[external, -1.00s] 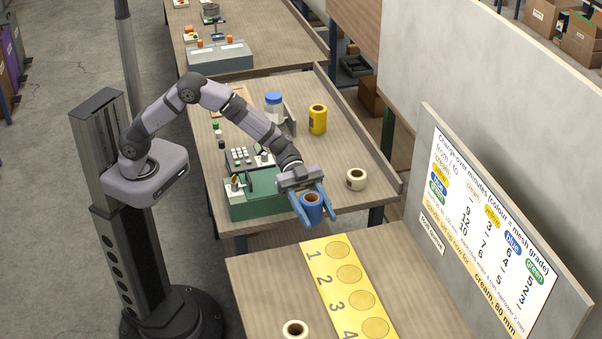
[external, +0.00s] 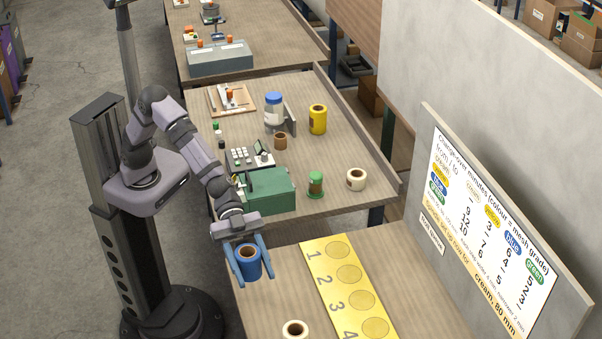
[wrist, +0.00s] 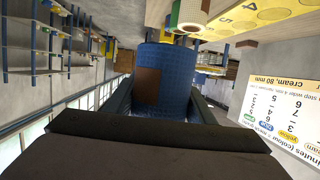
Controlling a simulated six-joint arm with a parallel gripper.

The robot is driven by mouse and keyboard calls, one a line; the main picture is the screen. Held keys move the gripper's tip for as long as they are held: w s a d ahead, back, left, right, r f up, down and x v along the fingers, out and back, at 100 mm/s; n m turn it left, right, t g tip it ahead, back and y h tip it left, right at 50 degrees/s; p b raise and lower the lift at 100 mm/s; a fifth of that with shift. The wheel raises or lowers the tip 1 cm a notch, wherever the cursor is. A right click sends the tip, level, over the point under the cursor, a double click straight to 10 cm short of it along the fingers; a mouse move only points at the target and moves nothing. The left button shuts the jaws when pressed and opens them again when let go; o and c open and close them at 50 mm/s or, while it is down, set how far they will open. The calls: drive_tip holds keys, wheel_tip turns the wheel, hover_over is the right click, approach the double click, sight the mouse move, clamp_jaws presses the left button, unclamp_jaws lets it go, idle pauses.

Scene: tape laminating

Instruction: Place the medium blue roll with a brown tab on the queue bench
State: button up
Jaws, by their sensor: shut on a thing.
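My gripper is shut on the roll's sides. I cannot tell whether the roll touches the bench.
On the bench behind are a green box (external: 268,190), a small green roll (external: 316,184), another cream roll (external: 356,179) and a yellow roll (external: 318,119). A board (external: 490,220) stands along the right side.

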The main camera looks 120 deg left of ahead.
drive_tip(key=w+a+f+n+t+y, duration=0.2)
drive_tip(key=a+f+n+y, duration=0.2)
drive_tip(key=a+f, duration=0.3)
drive_tip(key=a+y, duration=0.1)
drive_tip(key=a, duration=0.2)
drive_tip(key=shift+a+n+t, duration=0.4)
drive_tip(key=shift+f, duration=0.1)
drive_tip(key=shift+f+p, duration=0.6)
drive_tip(key=shift+f, duration=4.35)
drive_tip(key=shift+f, duration=0.15)
drive_tip(key=shift+f, duration=0.1)
drive_tip(key=o, duration=1.1)
